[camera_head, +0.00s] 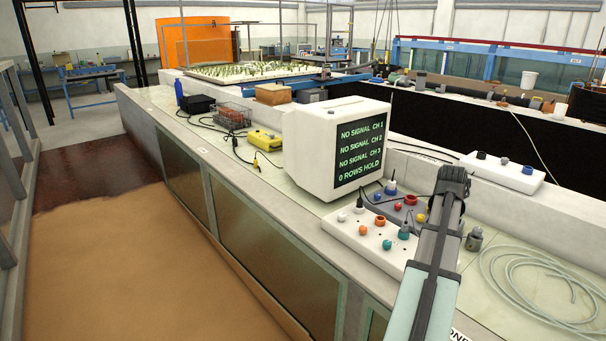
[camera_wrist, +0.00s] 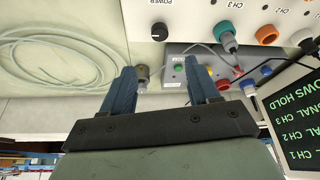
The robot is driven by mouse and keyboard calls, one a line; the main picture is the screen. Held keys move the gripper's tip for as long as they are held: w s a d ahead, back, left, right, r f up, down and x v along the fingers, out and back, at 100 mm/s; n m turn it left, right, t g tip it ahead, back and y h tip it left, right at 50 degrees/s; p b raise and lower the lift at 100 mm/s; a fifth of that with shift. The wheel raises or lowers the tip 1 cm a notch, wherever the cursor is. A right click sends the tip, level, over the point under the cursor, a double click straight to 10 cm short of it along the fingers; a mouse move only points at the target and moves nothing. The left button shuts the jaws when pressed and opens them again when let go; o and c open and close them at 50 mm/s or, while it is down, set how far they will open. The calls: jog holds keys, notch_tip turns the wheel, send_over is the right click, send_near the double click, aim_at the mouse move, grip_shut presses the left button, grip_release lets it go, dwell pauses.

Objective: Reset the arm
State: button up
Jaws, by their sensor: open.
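My gripper (camera_head: 452,185) is above the counter at the right of the head view. In the wrist view its two blue fingers (camera_wrist: 160,70) are apart, with nothing held between them. A white socket panel (camera_head: 345,232) stands left of the gripper; it also shows in the wrist view (camera_wrist: 188,22). A teal plug (camera_head: 404,231) is at the panel's teal CH 3 position. A loose-looking grey cylindrical fitting (camera_head: 474,239) stands on the counter right of the gripper; in the wrist view it (camera_wrist: 141,76) appears beside the left finger.
A white monitor (camera_head: 310,155) reads "NO SIGNAL" for CH 1, 2 and 3, and "0 ROWS HOLD". A coiled hose (camera_head: 535,285) lies at right. A white box (camera_head: 505,172) stands farther back.

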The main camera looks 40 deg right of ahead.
jog(key=w+a+f+n+y, duration=0.1)
jog(key=w+a+f+n, duration=0.2)
jog(key=w+a+f, duration=0.75)
jog(key=w+a+f+n+y, duration=0.1)
jog(key=w+a+f+n, duration=0.35)
jog(key=w+a, duration=0.95)
jog(key=w+a+f+n+y, duration=0.15)
jog(key=a+f, duration=0.35)
jog(key=a, duration=0.6)
jog(key=a+f+n, duration=0.2)
jog(key=a+f, duration=0.4)
jog(key=a, duration=0.5)
jog(key=w+a+f+n+y, duration=0.15)
jog(key=a+f, duration=0.35)
jog(key=a, duration=0.5)
jog(key=s+a+f+n+g, duration=0.1)
jog(key=s+a+f, duration=0.1)
jog(key=a, duration=0.3)
jog(key=s+a+f+n, duration=0.2)
jog(key=s+a, duration=0.1)
jog(key=a, duration=0.3)
jog(key=s+f+g, duration=0.3)
jog(key=s+f, duration=0.7)
jog(key=s, duration=0.4)
jog(key=s+f+g, duration=0.3)
jog(key=s+f, duration=0.7)
jog(key=s, duration=0.5)
jog(key=shift+d+f+g+h, duration=0.2)
jog(key=shift+d+g+h, duration=0.2)
